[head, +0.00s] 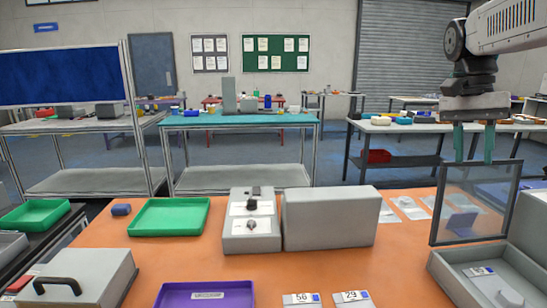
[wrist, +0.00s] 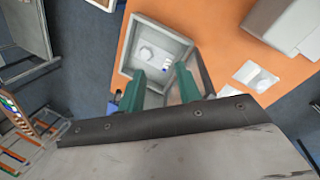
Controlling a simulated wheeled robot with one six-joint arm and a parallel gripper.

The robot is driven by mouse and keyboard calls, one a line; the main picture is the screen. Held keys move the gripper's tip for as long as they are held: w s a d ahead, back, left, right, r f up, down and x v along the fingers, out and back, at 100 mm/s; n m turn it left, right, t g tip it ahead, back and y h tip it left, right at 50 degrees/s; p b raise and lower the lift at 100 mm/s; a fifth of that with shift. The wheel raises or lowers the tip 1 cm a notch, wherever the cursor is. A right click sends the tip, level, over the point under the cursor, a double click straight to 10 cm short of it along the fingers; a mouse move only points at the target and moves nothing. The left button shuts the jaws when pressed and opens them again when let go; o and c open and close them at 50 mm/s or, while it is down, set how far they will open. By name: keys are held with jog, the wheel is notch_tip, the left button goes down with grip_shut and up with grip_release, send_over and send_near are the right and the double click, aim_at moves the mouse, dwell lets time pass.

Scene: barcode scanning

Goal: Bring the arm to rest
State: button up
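My gripper (head: 474,145) hangs from my arm at the right of the head view, pointing down. Its two green fingers are apart with nothing between them. It is above the right part of the orange table (head: 200,262), near a clear-lidded grey box (head: 465,268). The lid (head: 478,203) stands upright, close below the fingertips. In the wrist view, the fingers (wrist: 160,82) are apart over the grey box (wrist: 128,62), which holds a small pale item with a label (head: 490,285).
On the table are a green tray (head: 170,217), a purple tray (head: 175,296), a grey control box (head: 252,222), a larger grey block (head: 330,218) and a handled grey case (head: 85,275). Number cards (head: 352,297) lie at the front. Bagged items (head: 408,207) lie behind.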

jog(key=s+a+f+n+t, duration=0.1)
jog(key=s+a+f+n, duration=0.2)
jog(key=s, duration=0.4)
jog(key=s+a+f+n+t, duration=0.1)
jog(key=s+a+f+n, duration=0.2)
jog(key=s+a+f, duration=0.2)
jog(key=s+a+f+n+t+y, duration=0.1)
jog(key=s+a+f+n+t, duration=0.1)
jog(key=s+a+f+n, duration=0.2)
jog(key=s+f, duration=0.3)
jog(key=s, duration=0.4)
